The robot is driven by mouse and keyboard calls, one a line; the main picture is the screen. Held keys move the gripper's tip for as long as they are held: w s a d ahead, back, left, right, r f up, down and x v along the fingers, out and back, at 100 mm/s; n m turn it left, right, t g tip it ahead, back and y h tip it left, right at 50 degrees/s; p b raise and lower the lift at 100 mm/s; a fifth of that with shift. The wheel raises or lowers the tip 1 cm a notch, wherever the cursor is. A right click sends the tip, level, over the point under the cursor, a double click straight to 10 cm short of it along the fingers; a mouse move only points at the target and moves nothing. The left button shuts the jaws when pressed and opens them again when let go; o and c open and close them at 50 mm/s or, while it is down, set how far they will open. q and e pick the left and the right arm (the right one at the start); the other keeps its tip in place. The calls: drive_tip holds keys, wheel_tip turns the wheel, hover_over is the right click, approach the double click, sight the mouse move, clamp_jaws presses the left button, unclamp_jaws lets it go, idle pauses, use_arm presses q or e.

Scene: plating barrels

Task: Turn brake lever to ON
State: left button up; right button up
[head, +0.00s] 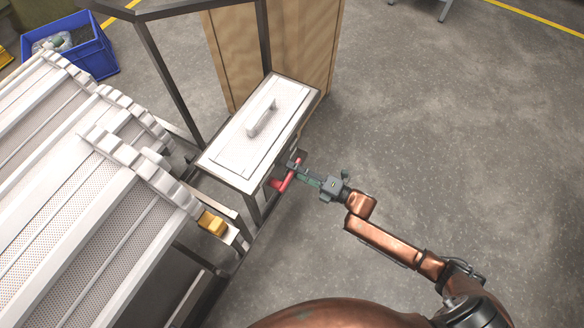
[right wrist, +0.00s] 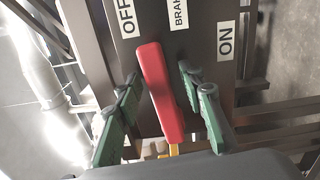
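The red brake lever (head: 284,184) sits on the side of a metal stand below a lidded box. In the right wrist view the lever (right wrist: 163,92) is a long red bar, its upper end tilted toward the OFF label (right wrist: 127,18). The ON label (right wrist: 226,40) is on the right of the dark plate, with a partly cut-off BRAKE label (right wrist: 179,14) between them. My right gripper (right wrist: 160,84) is open, with its green-grey fingers on either side of the lever; I see gaps on both sides. It reaches the lever from the right in the head view (head: 300,175). My left gripper is out of view.
The box with a handled lid (head: 245,145) stands just above the lever. White perforated barrels (head: 80,235) fill the left side. A yellow block (head: 212,223) sits on the frame. A blue crate (head: 92,56) is far left. The grey floor on the right is clear.

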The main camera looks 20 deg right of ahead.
drive_tip(key=shift+w+a, duration=0.15)
drive_tip(key=shift+c, duration=0.2)
clamp_jaws()
idle(0.5)
